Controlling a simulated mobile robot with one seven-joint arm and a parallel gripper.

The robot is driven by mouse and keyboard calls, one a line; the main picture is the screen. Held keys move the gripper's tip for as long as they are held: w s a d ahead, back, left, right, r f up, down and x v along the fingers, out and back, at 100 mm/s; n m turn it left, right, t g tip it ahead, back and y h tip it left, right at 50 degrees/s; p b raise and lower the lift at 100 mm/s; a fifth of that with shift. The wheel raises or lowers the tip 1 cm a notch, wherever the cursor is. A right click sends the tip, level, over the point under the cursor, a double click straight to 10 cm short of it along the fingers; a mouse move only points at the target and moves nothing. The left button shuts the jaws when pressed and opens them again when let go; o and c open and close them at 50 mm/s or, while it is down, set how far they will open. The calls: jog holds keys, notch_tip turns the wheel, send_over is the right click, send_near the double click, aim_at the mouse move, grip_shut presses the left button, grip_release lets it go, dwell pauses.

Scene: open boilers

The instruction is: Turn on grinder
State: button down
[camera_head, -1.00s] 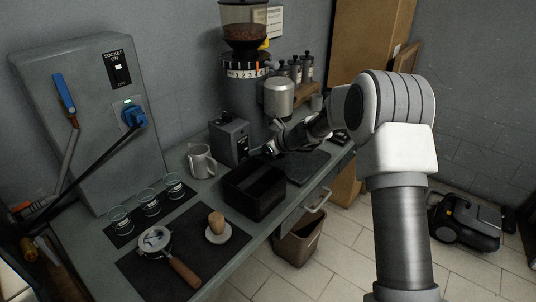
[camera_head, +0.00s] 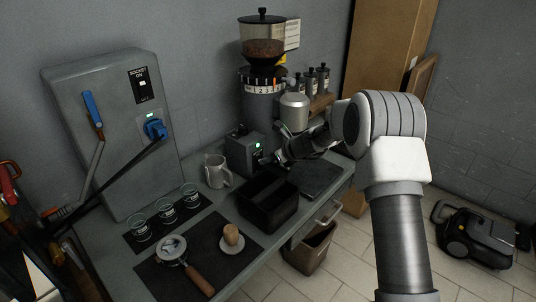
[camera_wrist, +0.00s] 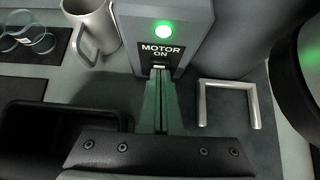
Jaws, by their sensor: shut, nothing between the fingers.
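The grinder (camera_head: 262,102) stands at the back of the counter, with a hopper of brown beans on top and a numbered ring below it. Its grey motor switch box (camera_head: 243,148) is to the left of its base. A green light (camera_wrist: 163,32) glows on the box, above the label "MOTOR ON". My gripper (camera_wrist: 158,72) is shut, its fingertips at the switch just below that label. The fingertips partly hide the switch. In the head view my gripper (camera_head: 268,160) reaches the box from the right.
A black open box (camera_head: 268,203) stands in front of the switch box. A metal jug (camera_head: 216,171) stands to its left. A metal handle (camera_wrist: 228,122) is close to the right of my fingers.

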jog(key=shift+r+p, duration=0.65)
jog(key=shift+r, duration=0.15)
jog(key=shift+d, duration=0.15)
